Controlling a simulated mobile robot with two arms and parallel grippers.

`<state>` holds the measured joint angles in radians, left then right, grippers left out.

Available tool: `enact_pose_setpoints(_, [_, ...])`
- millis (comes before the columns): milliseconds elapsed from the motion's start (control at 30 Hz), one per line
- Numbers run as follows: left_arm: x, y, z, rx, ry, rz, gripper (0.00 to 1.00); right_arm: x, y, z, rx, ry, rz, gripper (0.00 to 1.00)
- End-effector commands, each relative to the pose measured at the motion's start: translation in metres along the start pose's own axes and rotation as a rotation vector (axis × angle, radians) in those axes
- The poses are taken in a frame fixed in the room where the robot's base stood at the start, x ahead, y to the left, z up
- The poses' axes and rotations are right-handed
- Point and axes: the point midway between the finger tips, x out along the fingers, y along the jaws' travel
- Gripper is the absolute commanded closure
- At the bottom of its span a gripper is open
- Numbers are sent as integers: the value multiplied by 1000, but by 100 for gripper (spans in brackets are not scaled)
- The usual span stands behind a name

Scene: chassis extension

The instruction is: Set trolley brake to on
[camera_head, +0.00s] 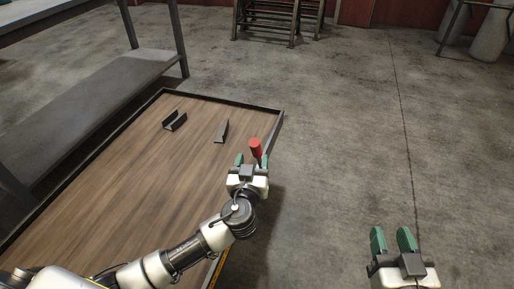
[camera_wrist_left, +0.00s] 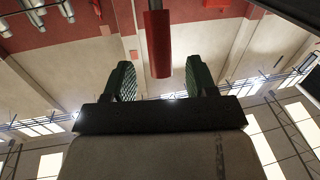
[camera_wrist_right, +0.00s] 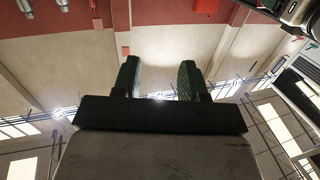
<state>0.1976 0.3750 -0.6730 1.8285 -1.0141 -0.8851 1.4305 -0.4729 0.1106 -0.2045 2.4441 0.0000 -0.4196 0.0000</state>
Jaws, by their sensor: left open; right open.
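The trolley (camera_head: 120,165) has a wood-patterned deck with a dark raised rim. A red handle (camera_head: 256,148), which looks like the brake lever, stands near its right edge and tilts slightly. My left gripper (camera_head: 252,161) is open at this handle, with green fingers on either side of its lower part in the head view. In the left wrist view the red handle (camera_wrist_left: 159,45) shows between the two open green fingers (camera_wrist_left: 158,80), apart from both. The handle's base is hidden behind my gripper. My right gripper (camera_head: 393,240) is open and empty over the floor at lower right.
Two small dark metal brackets, one (camera_head: 175,121) at the left and one (camera_head: 221,131) at the right, lie on the trolley deck. A grey shelf table (camera_head: 100,95) stands along the left. A rack (camera_head: 280,18) stands at the back. The concrete floor (camera_head: 350,110) at right is clear.

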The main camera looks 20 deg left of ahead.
Motion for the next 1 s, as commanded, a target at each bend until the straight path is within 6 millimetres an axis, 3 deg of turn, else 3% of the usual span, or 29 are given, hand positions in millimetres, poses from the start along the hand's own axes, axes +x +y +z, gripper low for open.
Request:
enact_pose_setpoints(100, [24, 0, 0, 3, 3, 0, 43, 1, -1, -5, 1, 51, -3, 57])
enact_pose_setpoints(300, [50, 0, 1, 3, 0, 2, 43, 2, -3, -15, 3, 127, -7, 57])
enact_pose_setpoints(700, [58, 0, 1, 1, -2, 1, 43, 2, -3, -19, 3, 154, -9, 57])
enact_pose_setpoints(1000, [58, 0, 1, 1, -2, 1, 88, 2, -3, -19, 3, 155, -9, 57])
